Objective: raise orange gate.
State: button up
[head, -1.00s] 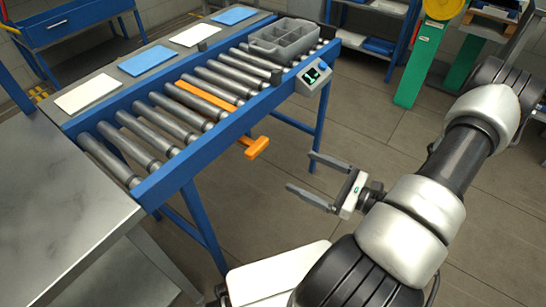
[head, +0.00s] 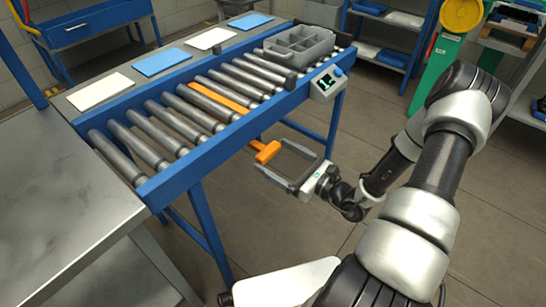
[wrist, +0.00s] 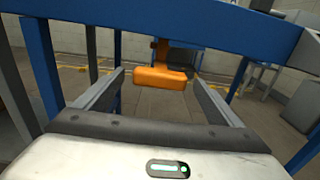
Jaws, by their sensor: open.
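The orange gate shows as a flat orange bar (head: 220,96) lying between rollers of the conveyor. Its orange handle (head: 266,151) sticks out below the blue side rail on the near side. My gripper (head: 268,155) is open, with its fingers pointing at the rail and the handle between or just in front of the fingertips. In the wrist view the handle (wrist: 160,78) is a horizontal orange block on a short stem under the blue rail, centred between the two open fingers. I see no contact with either finger.
The blue conveyor rail (head: 205,152) runs just above the handle. A grey divided tote (head: 298,46) stands on the far rollers, beside a small control box (head: 328,83). A steel table (head: 60,190) is at left. Blue conveyor legs stand below; open floor lies to the right.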

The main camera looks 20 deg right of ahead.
aim_at(273, 143)
jog(key=shift+x, duration=0.95)
jog(key=shift+c, duration=0.3)
jog(key=c, duration=1.5)
jog(key=shift+o, duration=0.2)
notch_tip(273, 143, up, 5)
jog(key=p, duration=0.4)
jog(key=shift+f, duration=0.15)
jog(key=o, duration=1.5)
